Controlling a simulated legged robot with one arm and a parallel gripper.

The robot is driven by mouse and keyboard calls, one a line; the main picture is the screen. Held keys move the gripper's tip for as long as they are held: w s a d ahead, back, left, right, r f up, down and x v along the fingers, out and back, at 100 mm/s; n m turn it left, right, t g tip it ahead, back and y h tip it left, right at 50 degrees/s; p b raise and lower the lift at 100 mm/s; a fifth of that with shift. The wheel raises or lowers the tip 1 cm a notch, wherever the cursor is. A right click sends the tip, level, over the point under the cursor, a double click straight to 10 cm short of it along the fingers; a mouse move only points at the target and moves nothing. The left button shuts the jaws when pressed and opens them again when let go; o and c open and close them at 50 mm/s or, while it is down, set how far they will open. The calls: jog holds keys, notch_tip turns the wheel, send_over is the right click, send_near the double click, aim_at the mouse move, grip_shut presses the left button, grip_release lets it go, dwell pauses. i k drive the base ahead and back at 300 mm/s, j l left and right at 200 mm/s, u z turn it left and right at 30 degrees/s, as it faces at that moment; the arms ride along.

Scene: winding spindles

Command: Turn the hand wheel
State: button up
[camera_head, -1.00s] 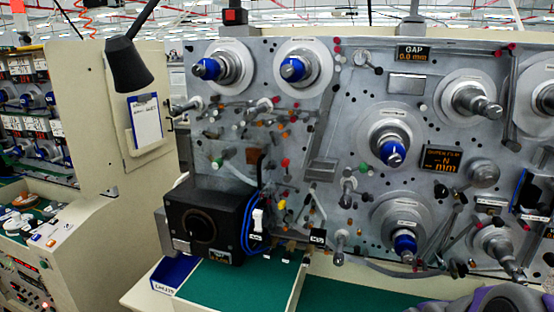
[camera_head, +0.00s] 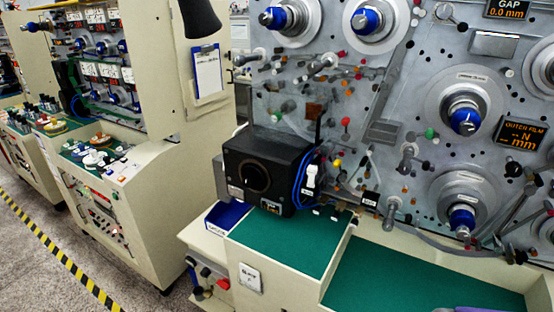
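No part is clearly recognisable as the hand wheel. A black box (camera_head: 268,168) with a round dark dial or opening on its front is mounted at the lower left of the grey machine panel (camera_head: 420,65). Blue-tipped spindles stick out of the panel, among them a middle one (camera_head: 464,120) and a lower one (camera_head: 462,220). Small red and black knobs (camera_head: 221,283) show low on the cabinet front, too small to tell their kind.
A green-topped bench (camera_head: 410,285) runs below the panel, with a blue tray (camera_head: 228,214) at its left end. A cream cabinet with a clipboard (camera_head: 207,72) stands left. Floor with yellow-black tape (camera_head: 60,255) is open at lower left. A dark lamp head (camera_head: 200,17) hangs above.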

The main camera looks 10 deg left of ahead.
aim_at(254, 178)
jog(key=i+j+u, duration=0.1)
jog(key=j+u, duration=0.3)
jog(key=i+j+u, duration=0.1)
jog(key=u, duration=0.25)
jog(key=i+j+u, duration=0.15)
jog(key=j+u, duration=0.25)
